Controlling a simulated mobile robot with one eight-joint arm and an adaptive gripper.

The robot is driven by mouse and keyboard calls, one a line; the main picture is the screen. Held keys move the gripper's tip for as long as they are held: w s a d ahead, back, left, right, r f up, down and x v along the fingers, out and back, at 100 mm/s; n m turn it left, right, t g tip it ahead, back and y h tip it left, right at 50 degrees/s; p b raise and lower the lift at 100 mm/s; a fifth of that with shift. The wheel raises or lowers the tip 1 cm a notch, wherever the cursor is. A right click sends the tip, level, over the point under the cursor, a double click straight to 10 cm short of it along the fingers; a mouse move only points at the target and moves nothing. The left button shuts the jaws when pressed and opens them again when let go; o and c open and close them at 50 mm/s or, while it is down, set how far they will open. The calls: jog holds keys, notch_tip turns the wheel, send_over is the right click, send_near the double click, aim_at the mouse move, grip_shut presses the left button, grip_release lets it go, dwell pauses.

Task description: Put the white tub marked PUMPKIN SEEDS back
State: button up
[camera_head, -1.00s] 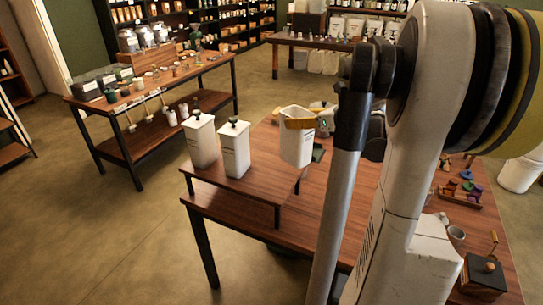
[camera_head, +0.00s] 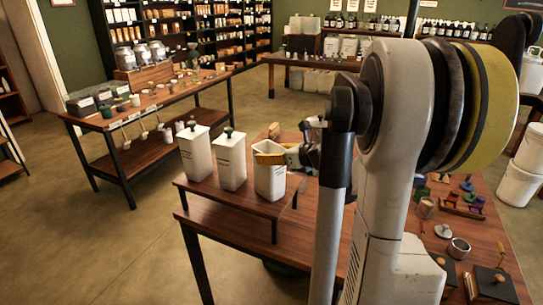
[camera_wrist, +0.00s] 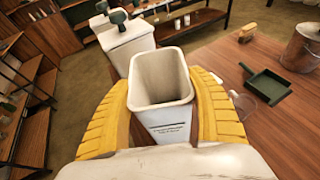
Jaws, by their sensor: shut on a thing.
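The open, lidless white tub (camera_head: 270,182) is upright at the right end of the low wooden riser (camera_head: 240,203), in line with two lidded white tubs (camera_head: 231,165) (camera_head: 196,155). Its base is on or just above the riser; I cannot tell which. My gripper (camera_head: 272,158) is shut on it near the rim. In the wrist view the yellow fingers (camera_wrist: 166,115) press on both sides of the tub (camera_wrist: 165,118), which looks empty. Its printed label is too small to read. The lidded tubs show just beyond it there (camera_wrist: 128,45).
The riser stands on a wooden table (camera_head: 330,225). Another display table (camera_head: 160,97) is behind left.

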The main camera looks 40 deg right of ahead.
jog(key=shift+f, duration=0.15)
jog(key=o, duration=1.4)
